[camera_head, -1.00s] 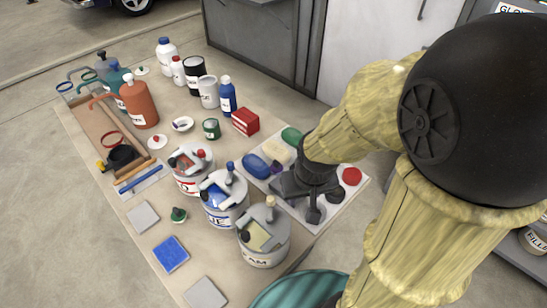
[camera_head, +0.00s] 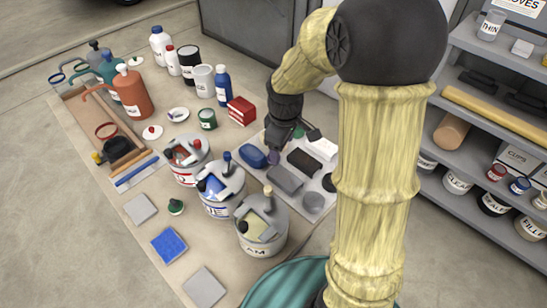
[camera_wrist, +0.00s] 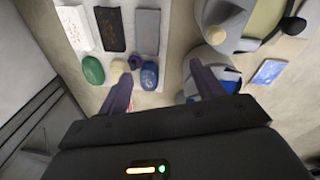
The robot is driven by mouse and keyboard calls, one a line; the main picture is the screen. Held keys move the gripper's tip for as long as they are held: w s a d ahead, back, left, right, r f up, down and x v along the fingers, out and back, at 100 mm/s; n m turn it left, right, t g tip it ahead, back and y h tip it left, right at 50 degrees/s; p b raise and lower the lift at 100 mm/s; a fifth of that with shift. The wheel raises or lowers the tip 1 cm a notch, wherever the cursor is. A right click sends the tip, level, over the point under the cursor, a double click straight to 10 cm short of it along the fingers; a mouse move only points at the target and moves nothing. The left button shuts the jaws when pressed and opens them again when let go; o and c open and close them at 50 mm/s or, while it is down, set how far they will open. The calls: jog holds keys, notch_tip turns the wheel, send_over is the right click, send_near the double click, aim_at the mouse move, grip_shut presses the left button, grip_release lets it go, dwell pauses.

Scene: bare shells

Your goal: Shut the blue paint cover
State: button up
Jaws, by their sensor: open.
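The blue paint can (camera_head: 217,208) stands in the middle of a row of three cans, its label partly reading "UE". Blue paint (camera_head: 210,185) shows through the opening in its grey top. A grey flap with a dark blue knob (camera_head: 227,157) stands at the opening, seemingly not lying over it. In the wrist view the can (camera_wrist: 228,78) is partly hidden behind my right finger. My gripper (camera_wrist: 163,88) is open and empty, with its fingers apart. In the head view it is above the white mat, right of the blue can and apart from it.
The red can (camera_head: 185,178) and cream can (camera_head: 262,243) flank the blue one closely. The white mat (camera_head: 262,180) carries several blocks and rounded pieces. Bottles and a red box (camera_head: 241,111) stand behind. Shelves (camera_head: 470,80) stand at the right.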

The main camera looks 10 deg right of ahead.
jog(key=w+f+n+g, duration=0.1)
jog(key=w+f+n, duration=0.3)
jog(key=w+n, duration=1)
jog(key=shift+w+d+f+n, duration=0.2)
jog(key=shift+w+d+n, duration=0.15)
jog(key=shift+w, duration=0.85)
notch_tip(320, 180, down, 12)
jog(key=shift+f+p, duration=0.15)
jog(key=shift+p, duration=0.15)
